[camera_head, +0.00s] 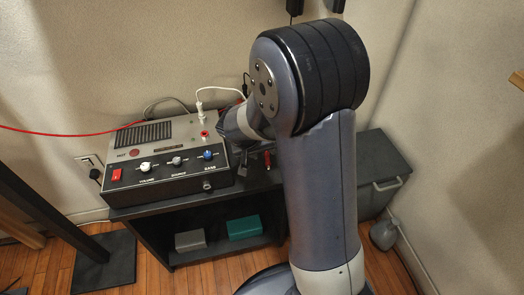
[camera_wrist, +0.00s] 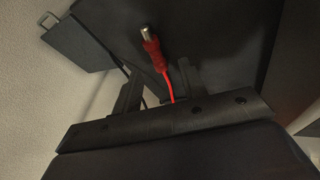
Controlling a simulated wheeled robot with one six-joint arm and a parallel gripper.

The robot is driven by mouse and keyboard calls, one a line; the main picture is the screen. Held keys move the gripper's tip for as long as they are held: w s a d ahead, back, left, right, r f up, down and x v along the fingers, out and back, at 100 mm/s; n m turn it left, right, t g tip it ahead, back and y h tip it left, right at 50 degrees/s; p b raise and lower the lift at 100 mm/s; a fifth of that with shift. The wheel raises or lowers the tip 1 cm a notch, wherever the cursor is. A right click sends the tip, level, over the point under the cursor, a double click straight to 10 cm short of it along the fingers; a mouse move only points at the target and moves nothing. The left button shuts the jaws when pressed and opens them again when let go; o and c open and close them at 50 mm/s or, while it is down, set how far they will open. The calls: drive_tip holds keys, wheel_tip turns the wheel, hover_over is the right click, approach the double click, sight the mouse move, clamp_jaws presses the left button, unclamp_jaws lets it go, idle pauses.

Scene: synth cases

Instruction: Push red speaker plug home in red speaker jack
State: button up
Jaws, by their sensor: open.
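The red speaker plug (camera_wrist: 153,52) shows in the wrist view with its bare metal tip pointing away from my gripper. It appears to lie on the dark shelf top, its red cable (camera_wrist: 169,88) trailing back toward my gripper. My gripper (camera_wrist: 158,88) is open, with a dark finger on each side of the cable and nothing clamped. In the head view a small red piece (camera_head: 267,159) beside my wrist looks like this plug, partly hidden by my arm. The red speaker jack (camera_head: 204,134) is on the right of the amplifier's top (camera_head: 180,142), with no red plug in it.
A white plug (camera_head: 200,107) with a white cable stands in the amplifier just behind the red jack. A red cable (camera_head: 60,133) crosses from the left. The dark shelf (camera_head: 150,215) carries the amplifier, with a grey box (camera_head: 190,240) and a teal box (camera_head: 244,227) below.

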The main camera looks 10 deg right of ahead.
drive_tip(key=p+v, duration=0.2)
drive_tip(key=v, duration=0.9)
drive_tip(key=shift+f, duration=0.15)
drive_tip(key=b+x, duration=0.2)
drive_tip(key=x, duration=0.8)
drive_tip(key=shift+d+f, duration=0.1)
drive_tip(key=shift+w+d, duration=0.15)
drive_tip(key=shift+w, duration=0.05)
drive_tip(key=shift+r+p, duration=1.6)
drive_tip(key=shift+r, duration=0.9)
